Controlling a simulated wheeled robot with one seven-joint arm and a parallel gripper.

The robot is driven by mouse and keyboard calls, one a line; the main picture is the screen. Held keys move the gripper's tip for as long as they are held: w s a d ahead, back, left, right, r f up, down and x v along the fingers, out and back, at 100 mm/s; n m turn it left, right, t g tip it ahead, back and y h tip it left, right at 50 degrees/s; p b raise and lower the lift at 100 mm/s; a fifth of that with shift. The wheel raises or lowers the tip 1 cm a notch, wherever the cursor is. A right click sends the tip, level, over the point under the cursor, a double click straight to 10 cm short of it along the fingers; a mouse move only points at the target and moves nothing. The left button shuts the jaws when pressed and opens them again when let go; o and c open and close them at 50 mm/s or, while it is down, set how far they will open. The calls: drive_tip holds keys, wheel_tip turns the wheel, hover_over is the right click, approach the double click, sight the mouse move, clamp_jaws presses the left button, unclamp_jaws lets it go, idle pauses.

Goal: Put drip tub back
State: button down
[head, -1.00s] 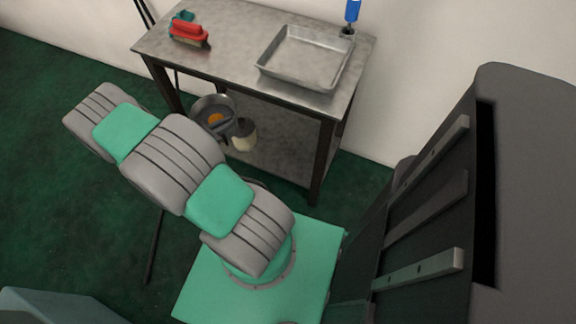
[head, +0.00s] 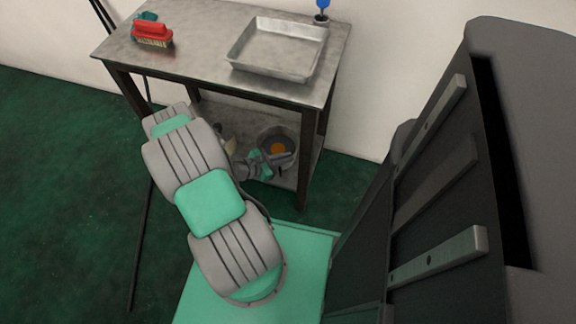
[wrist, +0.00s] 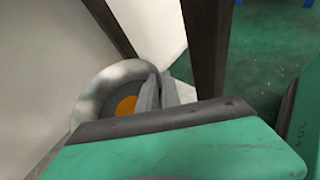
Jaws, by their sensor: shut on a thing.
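The drip tub (head: 264,140) is a round grey metal tub with an orange disc-like patch inside. In the head view it is under the table's top, near the right front leg. My gripper (head: 284,159) is shut on the tub's near right side. In the wrist view the grey jaws (wrist: 158,91) pinch the rim of the tub (wrist: 88,82), and the orange patch shows left of them. My gripper's body hides the tub's lower part there. I cannot tell whether the tub rests on the lower shelf or hangs just above it.
The metal table (head: 190,62) carries a square tray (head: 275,48), a red brush (head: 152,32) and a blue-topped bottle (head: 322,8). A cream container (head: 229,142) on the lower shelf is partly hidden by my arm. Dark table legs (wrist: 207,45) stand close to the tub.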

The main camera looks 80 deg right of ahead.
drive_tip(key=f, duration=0.2)
drive_tip(key=s+f+b, duration=0.1)
drive_tip(key=f, duration=0.1)
drive_tip(key=shift+d+f, duration=0.1)
drive_tip(key=shift+d, duration=0.1)
drive_tip(key=c, duration=1.5)
unclamp_jaws()
